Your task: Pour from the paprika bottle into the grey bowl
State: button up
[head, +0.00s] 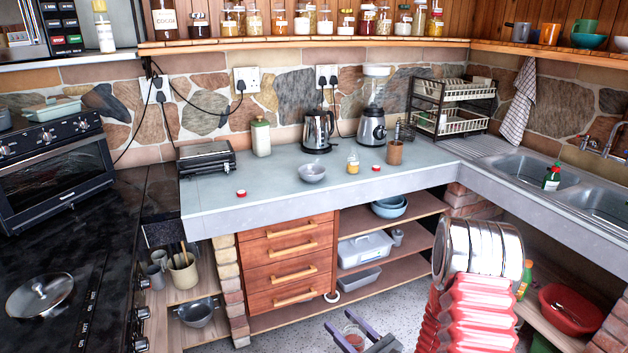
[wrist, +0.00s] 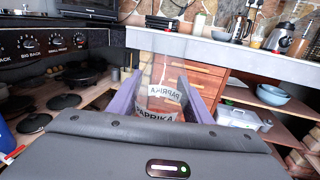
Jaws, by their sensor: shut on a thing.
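The paprika bottle (wrist: 163,75) is clear, with PAPRIKA lettering, and stands between the two purple fingers of my gripper (wrist: 162,85) in the wrist view. My gripper is shut on it. In the head view my gripper (head: 362,342) is at the bottom edge, with part of the bottle (head: 353,338) between its fingers. It is in front of the counter and below its top, well apart from the bowl. The grey bowl (head: 312,172) sits upright on the counter near its front edge.
A small yellow jar (head: 353,166) and red lids (head: 241,193) (head: 376,168) lie near the bowl. A kettle (head: 317,132), blender (head: 372,125) and black grill (head: 206,158) stand behind.

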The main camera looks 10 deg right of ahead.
aim_at(311, 173)
jog(key=z, duration=1.3)
jog(key=k, duration=0.1)
jog(key=z, duration=0.15)
jog(key=i, duration=0.95)
jog(key=z, duration=0.2)
